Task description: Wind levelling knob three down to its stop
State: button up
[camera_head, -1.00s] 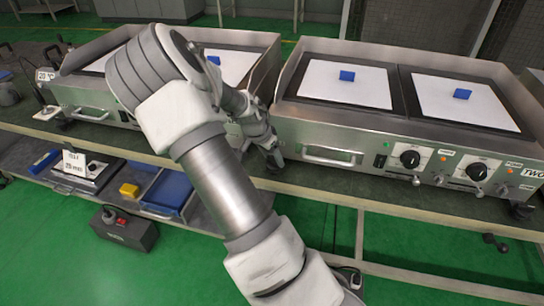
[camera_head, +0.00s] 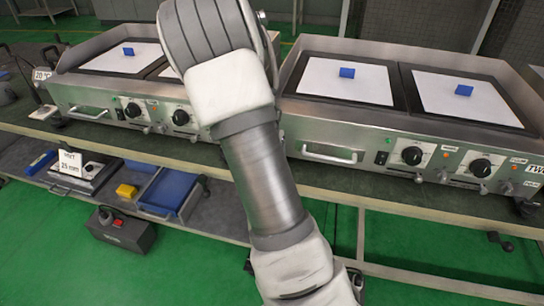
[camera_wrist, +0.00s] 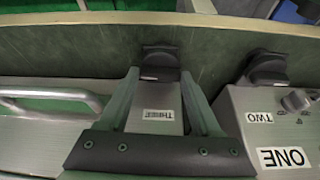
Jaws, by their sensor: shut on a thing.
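In the wrist view, levelling knob three (camera_wrist: 160,58) is a dark, winged knob at the corner of a steel machine, beside a "THREE" label (camera_wrist: 158,115). My gripper (camera_wrist: 160,75) has one finger on each side of it and is shut on it. The fingers partly cover the knob's near end, and its height above the stop cannot be told. In the head view, my arm hides the gripper and knob three. A second, similar knob (camera_wrist: 266,68), beside a "TWO" label (camera_wrist: 260,117), stands to the right in the wrist view.
Another machine, marked "ONE" (camera_wrist: 284,158), stands close at the right in the wrist view. A bar handle (camera_wrist: 50,98) lies to the left. In the head view, griddle two (camera_head: 400,140) carries white sheets and blue blocks. A lower shelf holds a blue tray (camera_head: 168,192).

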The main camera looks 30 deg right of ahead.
jog(key=o, duration=1.4)
jog(key=p+v, duration=0.8)
jog(key=v, duration=0.9)
jog(key=shift+a+r, duration=0.15)
jog(key=shift+a, duration=0.05)
